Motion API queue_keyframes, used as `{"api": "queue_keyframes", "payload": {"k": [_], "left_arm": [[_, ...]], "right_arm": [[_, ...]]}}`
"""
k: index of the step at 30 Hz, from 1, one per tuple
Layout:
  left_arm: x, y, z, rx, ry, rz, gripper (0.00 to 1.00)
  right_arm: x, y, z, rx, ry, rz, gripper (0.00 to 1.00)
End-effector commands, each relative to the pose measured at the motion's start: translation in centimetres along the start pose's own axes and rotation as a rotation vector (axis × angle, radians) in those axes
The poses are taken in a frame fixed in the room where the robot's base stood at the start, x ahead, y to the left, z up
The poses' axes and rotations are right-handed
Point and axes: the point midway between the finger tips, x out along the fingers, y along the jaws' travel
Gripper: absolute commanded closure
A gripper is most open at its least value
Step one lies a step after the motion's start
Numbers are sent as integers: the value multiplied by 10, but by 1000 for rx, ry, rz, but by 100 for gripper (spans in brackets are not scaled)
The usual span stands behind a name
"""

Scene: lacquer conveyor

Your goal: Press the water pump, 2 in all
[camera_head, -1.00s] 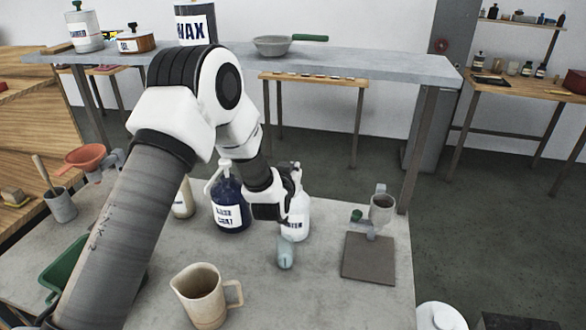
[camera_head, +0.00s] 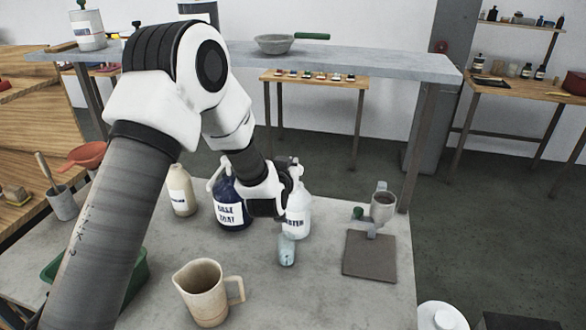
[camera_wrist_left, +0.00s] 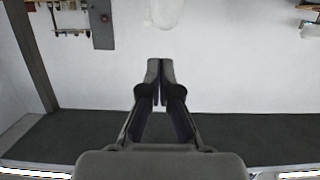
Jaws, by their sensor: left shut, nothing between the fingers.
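The white bottle labelled WATER (camera_head: 298,218) stands upright on the grey table. Its pump head is largely hidden behind my left gripper (camera_head: 290,165), which is at the height of the bottle's top. I cannot tell whether they touch. In the left wrist view the left gripper (camera_wrist_left: 160,66) is shut, its fingers together and empty. My right gripper is not in view.
A dark blue BASE COAT bottle (camera_head: 228,203) stands close left of the water bottle. A pale blue cup (camera_head: 287,250) is in front, with a beige jug (camera_head: 203,292) nearer. A grey plate (camera_head: 370,257) lies at right. A raised shelf (camera_head: 370,62) runs behind.

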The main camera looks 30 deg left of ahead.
Motion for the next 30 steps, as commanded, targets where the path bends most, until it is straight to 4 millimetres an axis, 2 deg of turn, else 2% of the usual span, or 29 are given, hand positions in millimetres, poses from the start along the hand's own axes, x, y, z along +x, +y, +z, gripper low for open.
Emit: {"api": "queue_keyframes", "payload": {"k": [1,3,6,10,14,30], "left_arm": [[-11,0,6,0,2,1,100],[-28,1,5,1,4,2,100],[-48,0,4,1,3,1,100],[-64,0,2,1,5,1,100],[-69,0,1,1,5,0,100],[-68,0,0,1,5,0,100]], "right_arm": [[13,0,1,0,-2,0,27],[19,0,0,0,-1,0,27],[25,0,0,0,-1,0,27],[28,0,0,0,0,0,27],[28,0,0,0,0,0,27],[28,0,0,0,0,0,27]]}}
